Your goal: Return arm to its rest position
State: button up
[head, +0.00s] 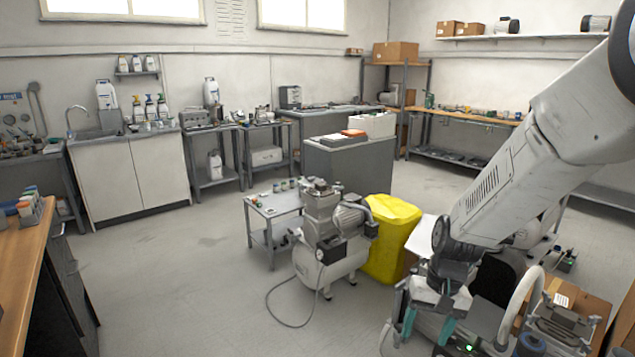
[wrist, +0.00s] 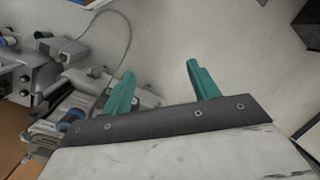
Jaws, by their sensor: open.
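My gripper (head: 427,325) is at the lower right of the head view, at the end of my arm, which reaches down from the upper right. Its two teal fingers are spread apart.
A compressor (head: 328,262) stands on the floor left of my gripper, with a yellow bin (head: 391,240) behind it. A small metal table (head: 262,212) is beside the compressor. A wooden bench (head: 22,262) is at far left. The floor (head: 180,280) between is clear.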

jog(key=s+d+r+n+t+h, duration=0.1)
jog(key=s+d+r, duration=0.3)
jog(key=s+r, duration=1.5)
jog(key=s+t+h, duration=0.1)
jog(key=s, duration=0.2)
jog(key=shift+s+d+r+n+t, duration=0.2)
jog(key=shift+r+n+t, duration=0.1)
jog(key=shift+n+t, duration=0.1)
